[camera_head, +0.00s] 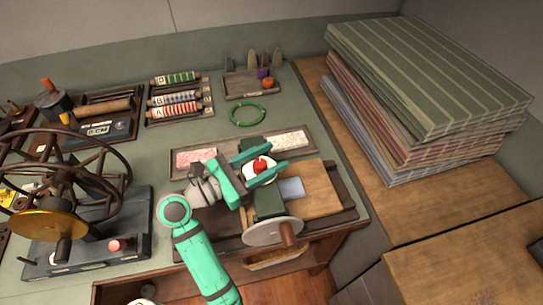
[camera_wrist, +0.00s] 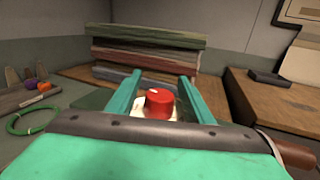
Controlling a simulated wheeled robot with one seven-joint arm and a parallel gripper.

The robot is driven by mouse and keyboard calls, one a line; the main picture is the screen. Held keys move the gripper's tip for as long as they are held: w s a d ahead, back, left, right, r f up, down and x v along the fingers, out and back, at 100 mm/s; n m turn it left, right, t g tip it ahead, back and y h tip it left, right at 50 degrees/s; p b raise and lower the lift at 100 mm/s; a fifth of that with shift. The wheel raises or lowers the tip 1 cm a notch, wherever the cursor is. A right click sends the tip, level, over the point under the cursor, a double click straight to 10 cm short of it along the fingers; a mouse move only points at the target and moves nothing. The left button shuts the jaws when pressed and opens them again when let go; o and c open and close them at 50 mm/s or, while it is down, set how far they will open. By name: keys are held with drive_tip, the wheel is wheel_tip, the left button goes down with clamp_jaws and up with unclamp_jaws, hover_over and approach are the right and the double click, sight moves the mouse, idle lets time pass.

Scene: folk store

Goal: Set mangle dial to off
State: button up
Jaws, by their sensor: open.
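The mangle (camera_head: 268,203) stands on a tray near the front right of the bench, with a grey wheel and a brown crank handle at its front. Its red dial (camera_head: 260,165) sits on a round white plate on top. In the wrist view the dial (camera_wrist: 159,101) shows as a red knob with a small pale mark at its upper left. My gripper (camera_head: 257,162) is open around the dial, one green finger on each side. The wrist view also shows both fingers (camera_wrist: 160,95) flanking the knob. I cannot tell whether either finger touches it.
A tall stack of striped folded cloth (camera_head: 420,85) stands on the wooden counter at right. A spoked wheel machine (camera_head: 75,190) stands at left. A green ring (camera_head: 247,114), spool racks (camera_head: 180,98) and a small tray (camera_head: 252,85) lie behind.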

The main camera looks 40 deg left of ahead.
drive_tip(key=shift+w+d, duration=0.25)
drive_tip(key=shift+w, duration=0.3)
drive_tip(key=c, duration=1)
drive_tip(key=shift+c, duration=0.2)
drive_tip(key=shift+n+y, duration=0.3)
drive_tip(key=shift+w+a+n+t+y, duration=0.1)
drive_tip(key=shift+a+n+t+y, duration=0.2)
drive_tip(key=shift+n+y, duration=0.55)
drive_tip(key=shift+a+n+t+y, duration=0.25)
drive_tip(key=shift+n+y, duration=0.2)
drive_tip(key=shift+y, duration=0.7)
drive_tip(key=o, duration=1)
drive_tip(key=shift+o, duration=0.2)
